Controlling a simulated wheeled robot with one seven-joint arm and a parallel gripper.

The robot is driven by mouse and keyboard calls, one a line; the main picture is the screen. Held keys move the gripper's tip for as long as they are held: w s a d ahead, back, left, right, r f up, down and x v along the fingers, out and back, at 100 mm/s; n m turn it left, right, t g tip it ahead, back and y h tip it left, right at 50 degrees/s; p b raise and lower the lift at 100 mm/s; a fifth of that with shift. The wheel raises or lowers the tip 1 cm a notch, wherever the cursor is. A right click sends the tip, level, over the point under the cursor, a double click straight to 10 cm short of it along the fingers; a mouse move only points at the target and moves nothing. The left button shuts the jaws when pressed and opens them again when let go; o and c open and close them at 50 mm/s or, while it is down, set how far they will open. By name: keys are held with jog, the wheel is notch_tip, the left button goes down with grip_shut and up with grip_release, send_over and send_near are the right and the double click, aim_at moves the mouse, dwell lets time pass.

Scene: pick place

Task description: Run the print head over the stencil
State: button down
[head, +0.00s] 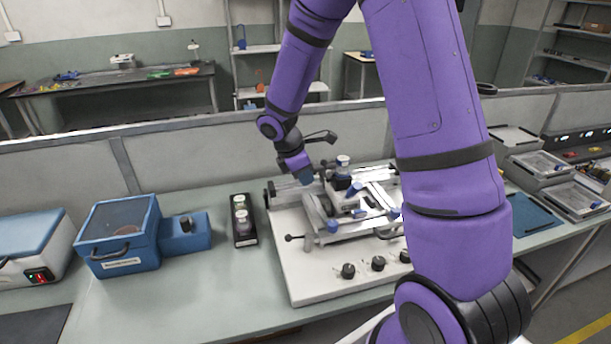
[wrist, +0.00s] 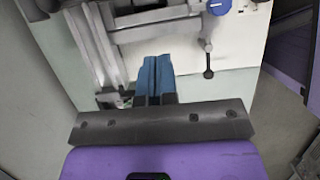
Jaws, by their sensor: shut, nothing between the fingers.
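The stencil printer (head: 300,255) is a white base with a metal frame on top, standing on the bench in the head view. My gripper (head: 307,177) hangs at the back left of the printer, left of the print head. In the wrist view its blue fingers (wrist: 156,78) are together and empty, above the printer's edge near a metal rail (wrist: 95,45) and a black-tipped lever (wrist: 208,60).
A black holder with small jars (head: 241,220) stands left of the printer. Further left are a blue box with a handle (head: 120,235) and a white case (head: 30,250). Trays (head: 575,195) lie at the right. Bare bench lies in front of the jars.

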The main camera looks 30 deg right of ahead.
aim_at(335, 204)
jog(key=x, duration=0.6)
jog(key=shift+s+d+f, duration=0.1)
jog(key=shift+d+f, duration=0.05)
jog(key=shift+f, duration=0.2)
jog(key=d, duration=0.1)
jog(key=s+d, duration=0.1)
jog(key=d, duration=0.1)
jog(key=shift+f, duration=0.2)
jog(key=shift+d, duration=0.55)
jog(key=shift+s, duration=0.1)
jog(key=s+d, duration=0.2)
jog(key=d, duration=0.4)
jog(key=s+d, duration=0.1)
jog(key=d, duration=0.5)
jog(key=s+d, duration=0.2)
jog(key=d, duration=0.5)
jog(key=shift+s+d, duration=0.1)
jog(key=shift+s, duration=0.2)
